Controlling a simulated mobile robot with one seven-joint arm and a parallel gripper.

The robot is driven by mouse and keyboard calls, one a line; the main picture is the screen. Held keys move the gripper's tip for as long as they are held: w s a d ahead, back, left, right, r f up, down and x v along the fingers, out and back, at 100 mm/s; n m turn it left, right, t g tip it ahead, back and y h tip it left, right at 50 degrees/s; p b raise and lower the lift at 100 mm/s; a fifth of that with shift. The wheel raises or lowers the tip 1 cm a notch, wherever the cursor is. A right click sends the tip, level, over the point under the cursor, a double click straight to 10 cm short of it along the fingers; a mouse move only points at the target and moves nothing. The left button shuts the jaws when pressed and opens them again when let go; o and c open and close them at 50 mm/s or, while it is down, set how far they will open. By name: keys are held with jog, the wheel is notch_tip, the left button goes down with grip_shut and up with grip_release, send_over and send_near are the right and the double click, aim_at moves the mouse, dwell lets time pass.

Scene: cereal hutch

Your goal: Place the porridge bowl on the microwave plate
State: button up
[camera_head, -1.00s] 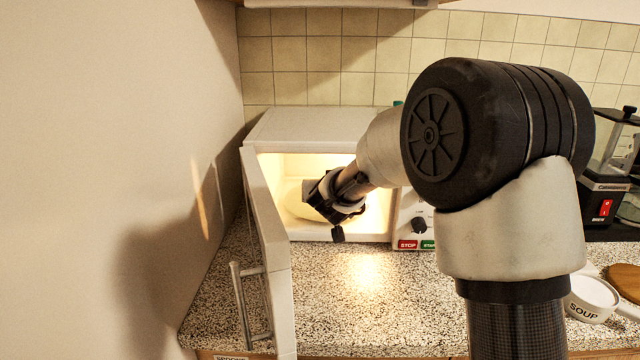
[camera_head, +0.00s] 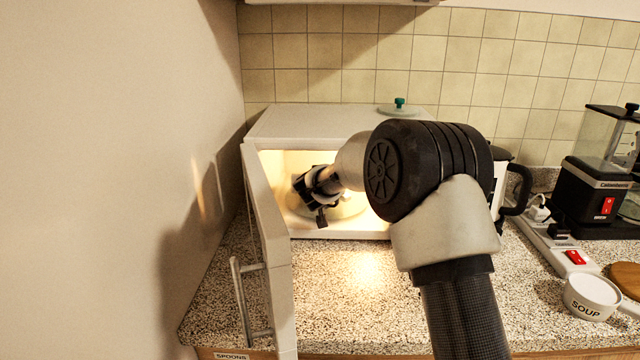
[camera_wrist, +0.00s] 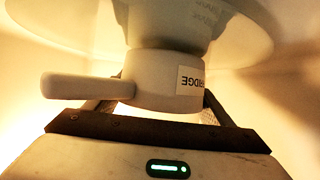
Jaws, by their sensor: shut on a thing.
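My gripper (camera_head: 316,192) is inside the lit, open microwave (camera_head: 330,119). It is shut on the porridge bowl (camera_wrist: 150,88), a pale bowl with a side handle and a label reading "RIDGE", seen upside down in the wrist view. The bowl sits between the two fingers. In the head view my gripper mostly hides it. The microwave plate (camera_head: 350,208) is a pale round disc on the cavity floor, partly behind my gripper. In the wrist view the plate (camera_wrist: 245,40) spreads out beyond the bowl. I cannot tell whether the bowl touches it.
The microwave door (camera_head: 268,245) stands open on the left, near the wall. A glass lid with a green knob (camera_head: 400,104) lies on top. A soup bowl (camera_head: 591,298), power strip (camera_head: 560,250) and coffee machine (camera_head: 598,185) are at right. The counter in front is clear.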

jog(key=shift+f, duration=0.1)
jog(key=o, duration=1.4)
jog(key=shift+f, duration=0.1)
jog(key=shift+r, duration=0.2)
jog(key=shift+s+r, duration=0.2)
jog(key=shift+s, duration=0.1)
jog(key=p+v, duration=0.1)
jog(key=v, duration=1)
jog(key=shift+s+r, duration=0.15)
jog(key=shift+s, duration=0.05)
